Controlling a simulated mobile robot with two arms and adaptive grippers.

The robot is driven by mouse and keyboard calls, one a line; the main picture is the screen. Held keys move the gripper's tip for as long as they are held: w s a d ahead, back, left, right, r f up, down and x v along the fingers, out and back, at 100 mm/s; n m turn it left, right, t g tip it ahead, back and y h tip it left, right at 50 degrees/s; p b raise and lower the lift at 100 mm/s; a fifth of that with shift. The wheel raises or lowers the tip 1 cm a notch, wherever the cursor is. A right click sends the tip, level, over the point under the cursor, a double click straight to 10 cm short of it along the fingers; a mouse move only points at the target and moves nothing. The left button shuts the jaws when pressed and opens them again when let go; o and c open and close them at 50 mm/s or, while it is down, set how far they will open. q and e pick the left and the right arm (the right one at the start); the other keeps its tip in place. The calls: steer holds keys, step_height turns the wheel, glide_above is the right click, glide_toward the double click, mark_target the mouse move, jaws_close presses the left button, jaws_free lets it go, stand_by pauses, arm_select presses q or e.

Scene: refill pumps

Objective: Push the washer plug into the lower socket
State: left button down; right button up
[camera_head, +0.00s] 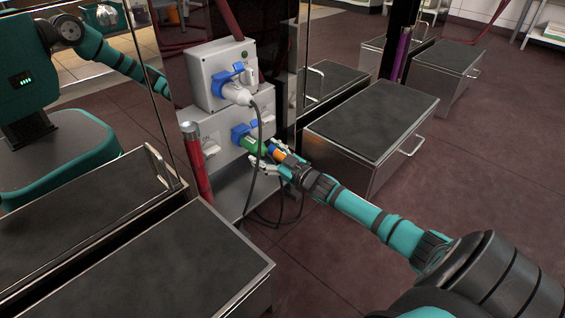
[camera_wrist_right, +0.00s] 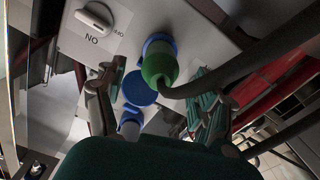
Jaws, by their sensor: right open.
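The lower socket (camera_head: 240,133) is blue, on the front of the lower grey box. A green plug (camera_head: 252,145) sits at its mouth; I cannot tell how deep it is. In the right wrist view the green plug (camera_wrist_right: 159,65) meets the blue socket ring, and a dark cable runs off to the right. My right gripper (camera_head: 270,157) is open at the green plug, coming from the right. In the wrist view its fingers stand apart on either side, below the plug. My left gripper is not in view.
A white plug (camera_head: 237,93) is in the upper blue socket (camera_head: 226,77), and its dark cable hangs in front of the lower box (camera_head: 207,125). A red cylinder (camera_head: 196,160) stands at left. Dark-topped cabinets (camera_head: 370,105) flank the boxes. Floor at right is clear.

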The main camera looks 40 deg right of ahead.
steer(key=s+d, duration=0.1)
steer(key=s, duration=0.8)
steer(key=shift+d, duration=0.15)
steer(key=shift+r, duration=0.1)
